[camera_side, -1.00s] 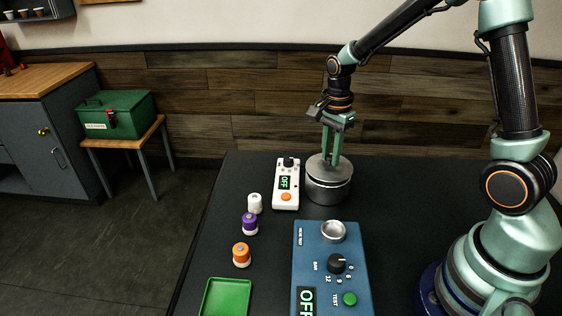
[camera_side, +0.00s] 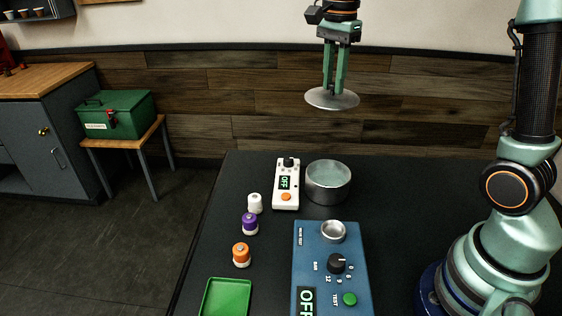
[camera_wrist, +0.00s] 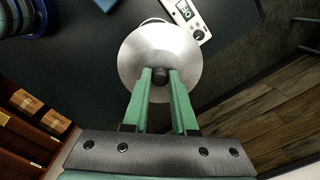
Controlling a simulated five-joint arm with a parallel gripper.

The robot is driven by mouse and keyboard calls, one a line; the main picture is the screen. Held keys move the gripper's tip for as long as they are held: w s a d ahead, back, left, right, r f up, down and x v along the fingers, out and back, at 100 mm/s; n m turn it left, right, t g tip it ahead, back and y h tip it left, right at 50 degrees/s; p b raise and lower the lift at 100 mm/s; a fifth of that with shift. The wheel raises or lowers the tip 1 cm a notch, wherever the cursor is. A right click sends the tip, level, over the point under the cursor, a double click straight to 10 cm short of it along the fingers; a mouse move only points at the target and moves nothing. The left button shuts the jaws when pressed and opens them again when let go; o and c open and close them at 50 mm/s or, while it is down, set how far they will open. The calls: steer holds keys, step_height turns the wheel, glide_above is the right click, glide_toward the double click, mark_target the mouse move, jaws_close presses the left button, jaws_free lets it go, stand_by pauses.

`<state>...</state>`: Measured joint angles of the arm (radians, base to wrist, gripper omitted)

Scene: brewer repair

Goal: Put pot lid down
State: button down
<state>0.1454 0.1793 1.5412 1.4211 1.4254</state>
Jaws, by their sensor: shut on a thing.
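The pot lid (camera_side: 332,99) is a round silver disc held level, high above the table in the side view. My gripper (camera_side: 333,88) is shut on the lid's knob. In the wrist view the lid (camera_wrist: 160,50) shows below my gripper (camera_wrist: 160,76), with its dark knob between the fingertips. The pot (camera_side: 328,183) stands uncovered on the black table, below the lid and well apart from it. In the wrist view the lid hides nearly all of the pot.
A white meter (camera_side: 286,184) stands left of the pot. A blue test box (camera_side: 330,270) is in front. White (camera_side: 255,203), purple (camera_side: 250,223) and orange (camera_side: 241,254) capped pieces and a green tray (camera_side: 227,297) line the left side. The table right of the pot (camera_side: 400,200) is clear.

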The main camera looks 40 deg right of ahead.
steer(key=w+a+f, duration=0.3)
steer(key=w+a, duration=0.3)
steer(key=w, duration=0.2)
steer(key=w+a+f, duration=0.3)
steer(key=w+a, duration=0.4)
steer(key=w, duration=0.1)
step_height(320, 180, down, 20)
steer(key=shift+s+r, duration=0.15)
steer(key=shift+r, duration=0.05)
steer(key=shift+f, duration=0.1)
steer(key=c, duration=0.7)
jaws_free()
